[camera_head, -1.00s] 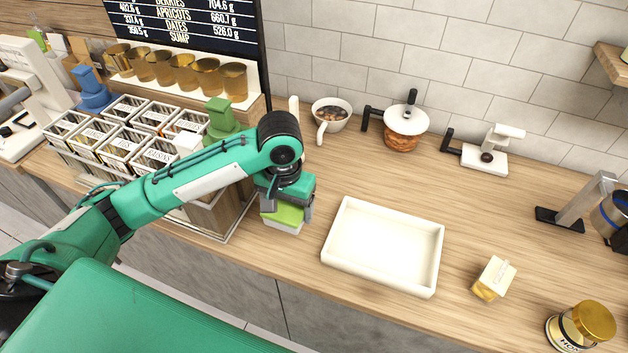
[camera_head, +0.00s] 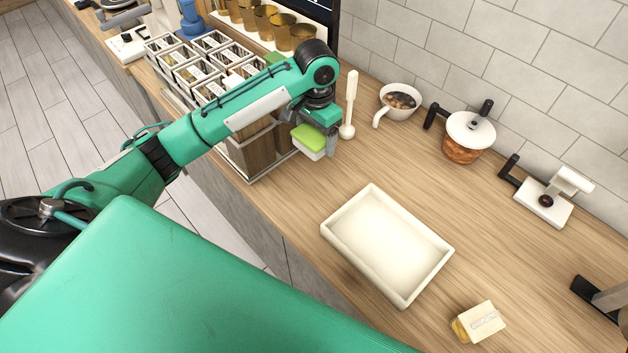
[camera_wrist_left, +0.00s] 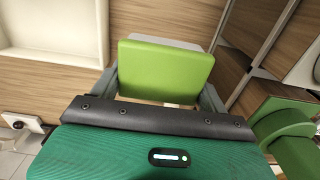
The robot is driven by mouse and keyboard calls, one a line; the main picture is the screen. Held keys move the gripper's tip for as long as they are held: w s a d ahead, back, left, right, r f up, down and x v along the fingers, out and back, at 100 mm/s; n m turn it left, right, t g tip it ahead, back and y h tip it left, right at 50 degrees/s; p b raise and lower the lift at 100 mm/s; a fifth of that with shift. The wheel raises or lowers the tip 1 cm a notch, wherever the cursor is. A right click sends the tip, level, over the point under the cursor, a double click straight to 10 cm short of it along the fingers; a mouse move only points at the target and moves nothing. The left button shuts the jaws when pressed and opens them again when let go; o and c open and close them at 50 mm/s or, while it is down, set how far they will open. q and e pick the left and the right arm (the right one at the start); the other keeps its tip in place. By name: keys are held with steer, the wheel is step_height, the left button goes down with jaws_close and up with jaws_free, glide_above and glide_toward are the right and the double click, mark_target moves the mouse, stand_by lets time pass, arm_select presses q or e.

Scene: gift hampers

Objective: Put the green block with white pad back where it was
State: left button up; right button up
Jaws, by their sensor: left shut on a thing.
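The green block with white pad (camera_head: 310,137) is held by my left gripper (camera_head: 316,141) in the head view. Its green top faces up and the white pad shows along its lower side. The block is to the left of the white tray, close to the front right corner of the compartment rack. In the left wrist view the green block (camera_wrist_left: 165,70) sits between the grey fingers of my left gripper (camera_wrist_left: 163,84), with a strip of white pad behind it. I cannot tell its height above the counter. My right gripper is not in view.
The compartment rack (camera_head: 262,158) stands behind and left of the gripper. A white upright utensil (camera_head: 348,112) stands just right of it, then a bowl (camera_head: 398,103). The white tray (camera_head: 362,262) lies front right. Counter between utensil and tray is clear.

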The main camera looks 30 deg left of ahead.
arm_select(q)
steer(key=p, duration=0.3)
glide_above(315, 185)
step_height(315, 185, down, 12)
steer(key=shift+r, duration=0.15)
steer(key=shift+f, duration=0.7)
step_height(315, 185, down, 3)
steer(key=shift+r+p, duration=0.2)
steer(key=shift+p, duration=0.15)
steer(key=shift+f, duration=0.5)
steer(key=o, duration=0.9)
steer(key=shift+f, duration=0.15)
